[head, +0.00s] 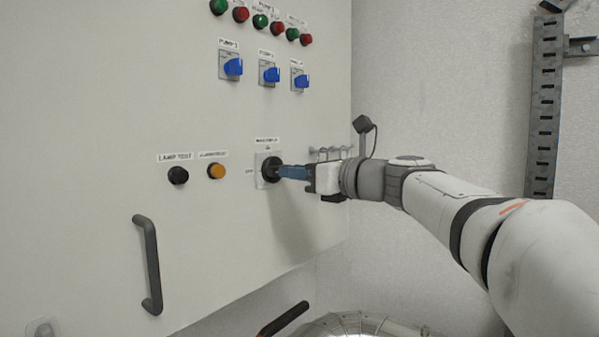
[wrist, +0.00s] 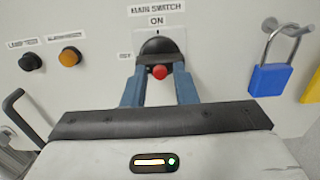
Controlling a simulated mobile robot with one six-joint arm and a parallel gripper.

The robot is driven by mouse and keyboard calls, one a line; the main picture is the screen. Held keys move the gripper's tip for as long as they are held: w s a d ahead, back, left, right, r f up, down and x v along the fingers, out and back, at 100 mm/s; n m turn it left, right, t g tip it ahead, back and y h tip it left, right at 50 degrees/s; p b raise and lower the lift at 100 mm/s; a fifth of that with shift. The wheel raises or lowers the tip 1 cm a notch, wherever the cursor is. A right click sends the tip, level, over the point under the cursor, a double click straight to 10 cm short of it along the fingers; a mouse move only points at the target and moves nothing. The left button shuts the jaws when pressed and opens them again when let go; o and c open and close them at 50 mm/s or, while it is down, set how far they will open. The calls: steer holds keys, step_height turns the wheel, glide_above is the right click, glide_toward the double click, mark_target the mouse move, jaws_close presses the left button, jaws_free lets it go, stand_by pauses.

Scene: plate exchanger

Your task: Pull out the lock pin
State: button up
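The main switch is a round black rotary switch on the cabinet front, seen in the head view (head: 270,170) and in the wrist view (wrist: 158,45). Its label reads "MAIN SWITCH", with "ON" above the dial. A red round end (wrist: 159,72), which looks like the lock pin, sticks out at the lower part of the switch. My gripper (wrist: 159,75) has its two blue fingers on either side of this red end, with gaps visible between. Whether the fingertips touch the black switch body is unclear. In the head view my gripper (head: 281,171) reaches the switch from the right.
A blue padlock (wrist: 270,80) hangs on a hook right of the switch, with a yellow one (wrist: 312,88) beyond. A black button (head: 178,175) and orange button (head: 217,171) lie left. A black door handle (head: 149,265) protrudes lower left. Blue switches (head: 233,67) sit above.

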jaws_close()
